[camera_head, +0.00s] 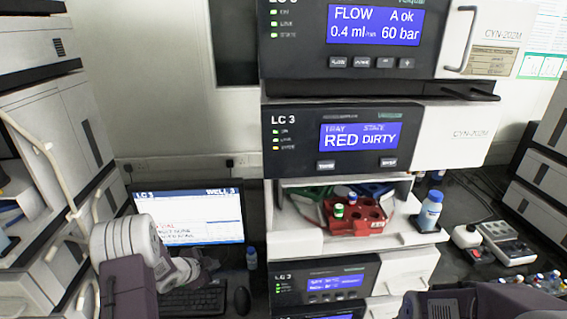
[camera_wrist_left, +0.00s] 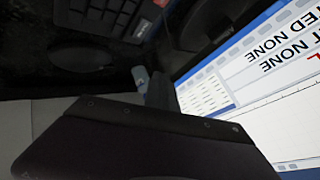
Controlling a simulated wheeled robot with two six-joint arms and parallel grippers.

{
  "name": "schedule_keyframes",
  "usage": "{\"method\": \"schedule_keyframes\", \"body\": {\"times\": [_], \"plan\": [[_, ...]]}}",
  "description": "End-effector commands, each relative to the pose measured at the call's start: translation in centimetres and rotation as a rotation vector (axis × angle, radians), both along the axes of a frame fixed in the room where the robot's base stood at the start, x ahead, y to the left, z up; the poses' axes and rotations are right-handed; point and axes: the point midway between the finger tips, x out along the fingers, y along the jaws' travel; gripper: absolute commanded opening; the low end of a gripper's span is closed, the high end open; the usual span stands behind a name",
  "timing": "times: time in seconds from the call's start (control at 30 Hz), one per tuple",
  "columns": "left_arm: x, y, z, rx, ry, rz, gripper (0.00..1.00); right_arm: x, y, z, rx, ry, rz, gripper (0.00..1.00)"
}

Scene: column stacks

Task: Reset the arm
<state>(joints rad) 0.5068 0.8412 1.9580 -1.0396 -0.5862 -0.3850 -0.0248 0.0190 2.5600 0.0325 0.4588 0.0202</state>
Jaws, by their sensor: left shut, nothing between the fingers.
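My left arm comes in from the lower left in the head view, with a white rounded joint and a dark purple link. My left gripper (camera_head: 205,267) is small and partly hidden behind that arm. It is shut and empty, in front of the monitor (camera_head: 190,214) and above the keyboard (camera_head: 194,301). In the left wrist view, a dark purple part of mine fills the lower middle. The lit monitor screen (camera_wrist_left: 275,95) is close on the right there. Part of my right arm shows at the bottom right of the head view; its gripper is out of view.
A column of LC 3 units (camera_head: 290,142) stands in the middle. Its open shelf holds a red tray (camera_head: 352,226) with vials and a blue-capped bottle (camera_head: 429,211). A mouse (camera_head: 242,299) and small bottle (camera_head: 251,258) are right of the keyboard. Cabinets with a rail stand at left.

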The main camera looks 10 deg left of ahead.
Motion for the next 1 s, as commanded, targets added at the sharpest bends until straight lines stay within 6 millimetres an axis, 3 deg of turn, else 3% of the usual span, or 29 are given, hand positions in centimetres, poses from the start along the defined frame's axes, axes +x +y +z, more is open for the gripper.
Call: {"method": "schedule_keyframes", "body": {"times": [0.1,0.17,0.2,0.27,0.3,0.37,0.5,0.6,0.7,0.83,1.0], "plan": [[2.8,-4.5,5.7,0.043,-0.096,-0.104,0.0,0.0,0.0,0.0,0.0,0.0,0.0,1.0],[3.4,-7.8,9.5,0.05,-0.144,-0.13,0.0,0.0,0.0,0.0,0.0,0.0,0.0,1.0],[3.1,-9.9,11.9,0.049,-0.157,-0.112,0.0,0.0,0.0,0.0,0.0,0.0,0.0,1.0],[1.5,-11.9,14.1,0.023,-0.127,-0.032,0.0,0.0,0.0,0.0,0.0,0.0,0.0,1.0],[-0.3,-12.8,14.9,-0.006,-0.086,0.044,0.0,0.0,0.0,0.0,0.0,0.0,0.0,1.0],[-4.0,-13.5,14.9,-0.066,0.013,0.187,0.0,0.0,0.0,0.0,0.0,0.0,0.0,1.0],[-13.7,-13.6,11.8,-0.204,0.306,0.526,0.0,0.0,0.0,0.0,0.0,0.0,0.0,1.0],[-19.2,-13.5,9.5,-0.265,0.49,0.717,0.0,0.0,0.0,0.0,0.0,0.0,0.0,1.0],[-23.1,-13.9,8.0,-0.298,0.633,0.85,0.0,0.0,0.0,0.0,0.0,0.0,0.0,1.0],[-25.4,-14.3,7.6,-0.313,0.725,0.943,0.0,0.0,0.0,0.0,0.0,0.0,0.0,1.0],[-25.4,-14.3,7.7,-0.316,0.724,0.951,0.0,0.0,0.0,0.0,0.0,0.0,0.0,1.0]]}}
